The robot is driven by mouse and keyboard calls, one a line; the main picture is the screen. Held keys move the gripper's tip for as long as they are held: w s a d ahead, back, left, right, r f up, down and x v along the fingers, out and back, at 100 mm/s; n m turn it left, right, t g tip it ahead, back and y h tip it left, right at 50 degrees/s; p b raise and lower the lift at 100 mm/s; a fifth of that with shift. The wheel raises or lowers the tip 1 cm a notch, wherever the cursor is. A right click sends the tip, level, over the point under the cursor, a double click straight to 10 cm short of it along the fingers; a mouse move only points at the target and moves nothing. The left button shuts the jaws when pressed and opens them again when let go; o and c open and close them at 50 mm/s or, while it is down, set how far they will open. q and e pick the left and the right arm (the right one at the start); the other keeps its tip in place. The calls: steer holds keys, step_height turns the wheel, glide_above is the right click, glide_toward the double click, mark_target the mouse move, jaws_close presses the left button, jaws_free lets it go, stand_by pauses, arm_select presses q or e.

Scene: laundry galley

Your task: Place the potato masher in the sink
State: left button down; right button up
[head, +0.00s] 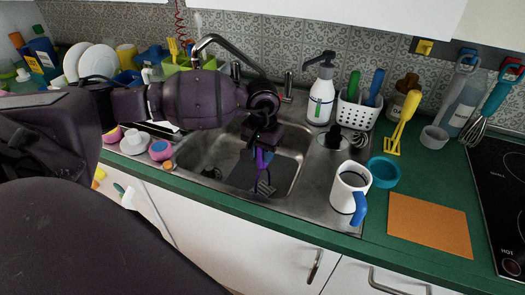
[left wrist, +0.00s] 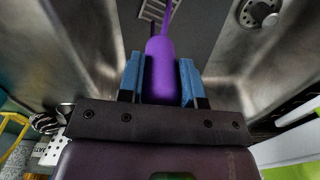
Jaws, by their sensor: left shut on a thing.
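The potato masher has a purple handle (head: 261,160) and a grid-like head (head: 265,187). It hangs head down within the outline of the steel sink (head: 205,148). My left gripper (head: 263,146) is over the basin, shut on the handle. In the left wrist view the purple handle (left wrist: 160,72) sits between the two blue finger pads, with the head partly seen past it. A dark grey mat lies under the masher; I cannot tell whether the head touches it. My right gripper is not in view.
A white mug with a blue handle (head: 350,192), a teal bowl (head: 384,172) and a yellow utensil (head: 403,120) stand right of the basin. A soap bottle (head: 321,95) and white caddy (head: 358,112) are behind. The faucet (head: 225,43) arches behind my left arm. Cups stand at left.

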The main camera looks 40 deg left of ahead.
arm_select(q)
steer(key=c, duration=0.8)
jaws_free()
steer(key=shift+c, duration=0.2)
steer(key=shift+o, duration=0.3)
steer(key=shift+w+r, duration=0.1)
steer(key=shift+r, duration=0.15)
step_height(320, 180, up, 11)
steer(key=shift+f, duration=0.1)
steer(key=shift+r, duration=0.4)
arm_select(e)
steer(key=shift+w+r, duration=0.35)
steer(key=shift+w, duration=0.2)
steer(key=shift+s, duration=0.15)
